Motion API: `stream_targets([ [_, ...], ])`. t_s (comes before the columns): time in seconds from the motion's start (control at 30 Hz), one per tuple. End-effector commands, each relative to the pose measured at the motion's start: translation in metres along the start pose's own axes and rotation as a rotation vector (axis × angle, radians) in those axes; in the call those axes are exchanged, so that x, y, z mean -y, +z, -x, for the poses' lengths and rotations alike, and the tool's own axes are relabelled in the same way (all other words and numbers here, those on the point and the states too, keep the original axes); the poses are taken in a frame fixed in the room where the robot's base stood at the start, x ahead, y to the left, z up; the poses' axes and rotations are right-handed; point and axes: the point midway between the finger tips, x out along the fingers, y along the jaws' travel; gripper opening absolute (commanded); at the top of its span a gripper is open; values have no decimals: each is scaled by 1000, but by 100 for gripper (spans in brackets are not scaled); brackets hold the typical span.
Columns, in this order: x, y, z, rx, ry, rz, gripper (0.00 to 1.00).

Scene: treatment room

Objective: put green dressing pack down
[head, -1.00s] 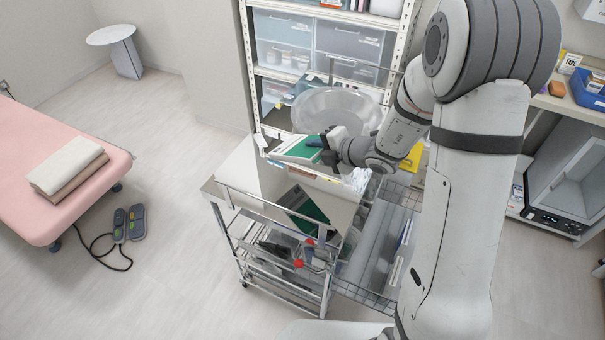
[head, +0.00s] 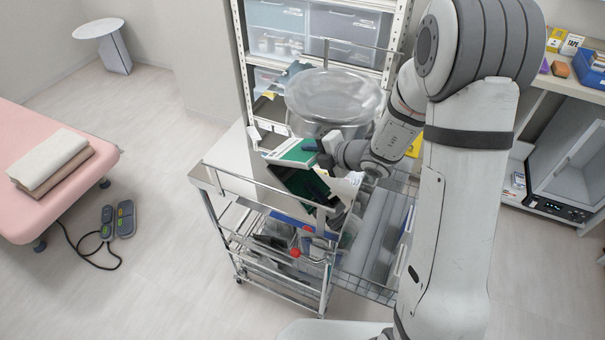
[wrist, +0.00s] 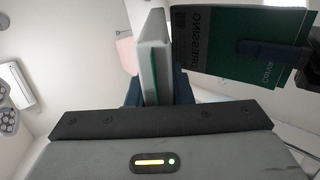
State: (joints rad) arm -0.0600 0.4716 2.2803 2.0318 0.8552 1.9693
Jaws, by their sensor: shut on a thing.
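The green dressing pack (head: 293,151), green and white, is in my gripper (head: 326,154), which is shut on it. It is held tilted over the shiny steel top (head: 232,160) of the trolley. A dark green mirror image shows in the steel just below it; I cannot tell whether the pack touches the top. In the wrist view the pack (wrist: 154,62) shows as a narrow white and green edge between the dark blue fingers. A dark green face with dressing lettering, apparently the reflection, lies to its right.
The left part of the top is bare. Shelving (head: 398,45) rises behind.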

Motion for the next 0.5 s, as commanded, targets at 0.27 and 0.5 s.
stream_targets([
  [0.27,2,0,-2,-1,0,1,0],
  [0.5,2,-1,-2,-1,0,1,34],
])
